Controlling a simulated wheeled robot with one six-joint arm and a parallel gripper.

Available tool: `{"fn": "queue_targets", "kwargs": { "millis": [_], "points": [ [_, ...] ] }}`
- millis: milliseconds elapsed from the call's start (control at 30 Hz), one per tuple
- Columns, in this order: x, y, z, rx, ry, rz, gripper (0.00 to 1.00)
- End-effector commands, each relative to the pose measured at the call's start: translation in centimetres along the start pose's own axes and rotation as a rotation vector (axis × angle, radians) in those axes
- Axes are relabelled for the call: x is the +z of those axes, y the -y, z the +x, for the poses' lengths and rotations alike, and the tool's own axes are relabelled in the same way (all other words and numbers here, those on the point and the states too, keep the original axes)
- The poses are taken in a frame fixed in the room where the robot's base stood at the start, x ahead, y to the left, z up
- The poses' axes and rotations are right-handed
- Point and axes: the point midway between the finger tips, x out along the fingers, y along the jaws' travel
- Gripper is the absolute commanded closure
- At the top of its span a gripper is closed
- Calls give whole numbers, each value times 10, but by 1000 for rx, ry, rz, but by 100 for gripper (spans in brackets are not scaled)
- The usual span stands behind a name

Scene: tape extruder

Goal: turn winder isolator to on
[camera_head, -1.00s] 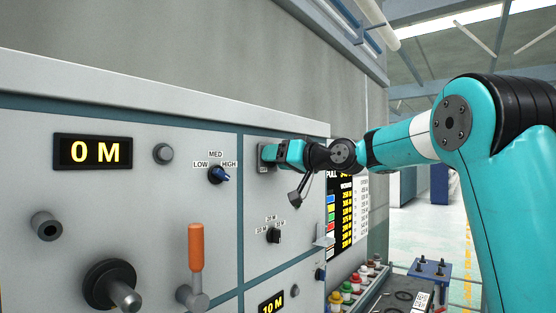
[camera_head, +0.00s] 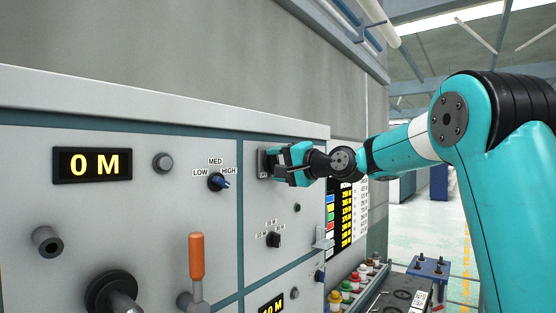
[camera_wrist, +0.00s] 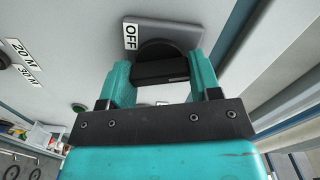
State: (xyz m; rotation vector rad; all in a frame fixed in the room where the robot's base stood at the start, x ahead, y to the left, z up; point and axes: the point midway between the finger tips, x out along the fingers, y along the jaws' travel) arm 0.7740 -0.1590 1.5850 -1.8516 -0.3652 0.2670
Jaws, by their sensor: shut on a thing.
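The isolator is a grey plate (camera_wrist: 186,32) with a dark round knob (camera_wrist: 158,48) on the panel. An OFF label (camera_wrist: 131,37) stands at the plate's left edge in the wrist view. My gripper (camera_wrist: 160,75) is shut on the black handle (camera_wrist: 160,70) of the knob, one teal finger on each side. In the head view my gripper (camera_head: 285,163) is up against the plate (camera_head: 262,163) and hides most of the knob. An ON label cannot be made out in either view.
A LOW/MED/HIGH selector (camera_head: 219,181) sits left of the isolator, and another small selector (camera_head: 273,240) sits below it. An orange-handled lever (camera_head: 196,256) stands out from the panel at lower left.

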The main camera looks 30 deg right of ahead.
Motion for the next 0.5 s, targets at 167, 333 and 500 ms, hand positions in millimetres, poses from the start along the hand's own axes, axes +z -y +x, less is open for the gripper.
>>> {"fn": "queue_targets", "kwargs": {
  "millis": [167,333,500],
  "points": [
    [-2,2,0,-1,-2,131,66],
    [-2,1,0,0,-3,227,66],
    [-2,0,0,0,-3,287,66]
  ]
}}
